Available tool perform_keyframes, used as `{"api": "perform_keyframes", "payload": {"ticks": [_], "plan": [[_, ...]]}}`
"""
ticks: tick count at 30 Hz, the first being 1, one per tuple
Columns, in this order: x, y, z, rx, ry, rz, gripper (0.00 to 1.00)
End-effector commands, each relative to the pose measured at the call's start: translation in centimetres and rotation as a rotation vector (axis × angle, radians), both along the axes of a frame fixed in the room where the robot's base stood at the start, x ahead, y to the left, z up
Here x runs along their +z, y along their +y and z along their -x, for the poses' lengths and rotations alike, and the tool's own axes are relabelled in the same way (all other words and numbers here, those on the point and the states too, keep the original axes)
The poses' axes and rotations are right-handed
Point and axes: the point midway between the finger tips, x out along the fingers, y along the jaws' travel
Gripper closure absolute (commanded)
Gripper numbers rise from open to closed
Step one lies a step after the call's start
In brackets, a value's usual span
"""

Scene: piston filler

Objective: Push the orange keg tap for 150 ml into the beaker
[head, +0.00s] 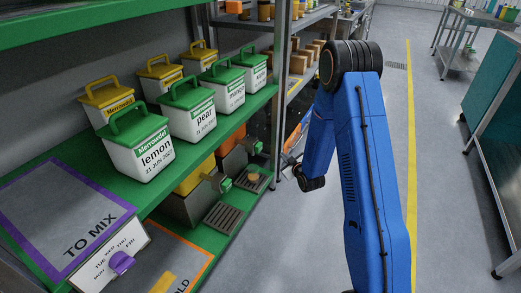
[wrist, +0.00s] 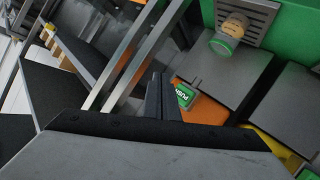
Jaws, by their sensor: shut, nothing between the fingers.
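The orange keg (head: 232,157) stands on the lower green shelf, partly hidden behind the upper shelf; part of its orange side shows in the wrist view (wrist: 203,118). Its green tap marked PUSH (wrist: 186,95) is just right of my fingertips in the wrist view; I cannot tell whether they touch. The tap also shows in the head view (head: 256,147). My gripper (wrist: 159,80) is shut and empty.
A yellow keg (head: 195,177) with a green tap (head: 225,185) and a drip tray (head: 223,217) stands nearer on the same shelf. Lidded tubs, including lemon (head: 139,150), line the shelf above. A metal post (head: 281,80) rises close to my gripper. The aisle floor is clear.

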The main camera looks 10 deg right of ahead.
Motion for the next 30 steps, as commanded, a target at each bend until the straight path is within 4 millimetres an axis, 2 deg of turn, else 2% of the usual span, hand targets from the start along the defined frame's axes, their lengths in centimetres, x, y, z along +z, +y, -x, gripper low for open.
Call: {"api": "perform_keyframes", "payload": {"ticks": [8, 30], "plan": [[0.0, 0.4, -0.3, 0.001, 0.0, 0.001, 1.0], [0.0, 6.5, -4.8, 0.0, 0.0, 0.0, 1.0]]}}
